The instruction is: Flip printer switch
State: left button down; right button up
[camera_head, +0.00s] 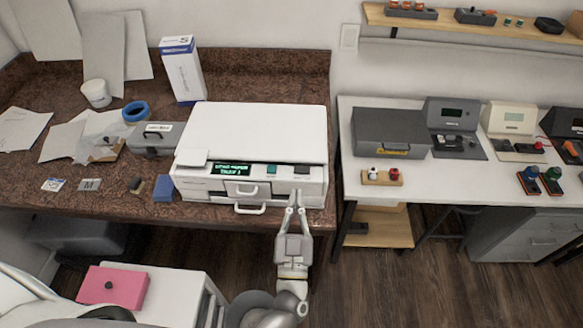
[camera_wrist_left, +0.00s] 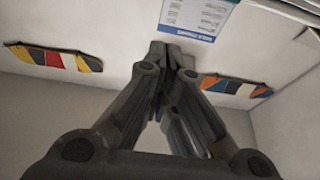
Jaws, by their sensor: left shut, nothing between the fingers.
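The white printer (camera_head: 255,130) stands on the brown speckled bench. Its front panel carries a lit display with green text (camera_head: 230,169), a small green button (camera_head: 271,169) and a dark switch-like part (camera_head: 301,169) near the right end. My left gripper (camera_head: 296,196) is just in front of the printer's right front, a little below the dark part. Whether it touches the printer is hard to tell. In the left wrist view its fingers (camera_wrist_left: 173,55) are shut together with nothing between them. My right gripper is in neither view.
Drawer handles (camera_head: 249,208) stick out of the printer's front, left of my gripper. A blue block (camera_head: 164,188) and a grey case (camera_head: 155,138) sit left of the printer. A white table (camera_head: 358,165) with instruments stands to the right, across a narrow floor gap.

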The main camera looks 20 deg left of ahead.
pick_arm(q)
jog(key=shift+w, duration=0.1)
notch_tip(320, 180, up, 3)
send_over(298, 180)
jog(key=shift+w+r, duration=0.2)
jog(key=shift+w, duration=0.05)
jog(key=f+b, duration=0.2)
jog(key=shift+s+f+b, duration=0.2)
jog(key=shift+f+b, duration=0.1)
jog(key=shift+f, duration=0.1)
jog(key=shift+f+b, duration=0.75)
jog(key=shift+s, duration=0.1)
